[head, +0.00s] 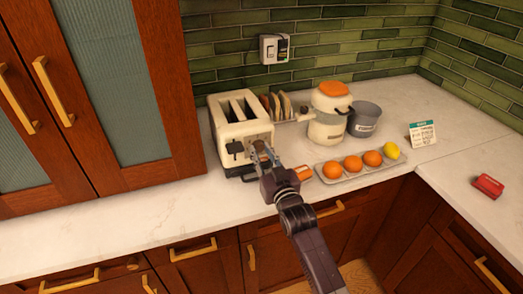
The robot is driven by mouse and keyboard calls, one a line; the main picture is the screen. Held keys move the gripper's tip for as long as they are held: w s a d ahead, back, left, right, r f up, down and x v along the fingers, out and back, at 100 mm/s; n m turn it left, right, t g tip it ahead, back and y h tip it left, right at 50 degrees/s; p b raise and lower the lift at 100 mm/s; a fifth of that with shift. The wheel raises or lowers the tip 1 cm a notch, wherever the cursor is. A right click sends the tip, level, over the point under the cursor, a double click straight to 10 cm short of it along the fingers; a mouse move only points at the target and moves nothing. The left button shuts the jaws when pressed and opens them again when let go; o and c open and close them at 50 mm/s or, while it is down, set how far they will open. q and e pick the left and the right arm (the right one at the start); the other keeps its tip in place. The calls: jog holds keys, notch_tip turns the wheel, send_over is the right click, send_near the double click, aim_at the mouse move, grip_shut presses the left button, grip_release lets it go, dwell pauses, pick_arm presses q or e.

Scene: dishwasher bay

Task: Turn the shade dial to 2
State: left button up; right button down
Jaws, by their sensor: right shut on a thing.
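The cream toaster (228,118) stands on the counter against the green tile wall, with two slots on top and a dark lever (235,150) on its front. My right gripper (261,153) is at the right part of the toaster's front, shut on the shade dial (259,146). The fingers cover most of the dial, so its setting and the numbers cannot be read. My left gripper is not in view.
A tray (349,177) of fruit lies close right of my gripper. The counter's left part is clear.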

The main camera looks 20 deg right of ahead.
jog(key=n, duration=0.3)
jog(key=shift+p, duration=0.3)
jog(key=n, duration=0.3)
jog(key=shift+n, duration=0.3)
jog(key=n, duration=1.2)
jog(key=shift+n+p, duration=0.3)
jog(key=shift+n, duration=0.1)
jog(key=n, duration=0.4)
jog(key=shift+r, duration=0.1)
jog(key=shift+n+p, duration=0.45)
jog(key=shift+n, duration=0.85)
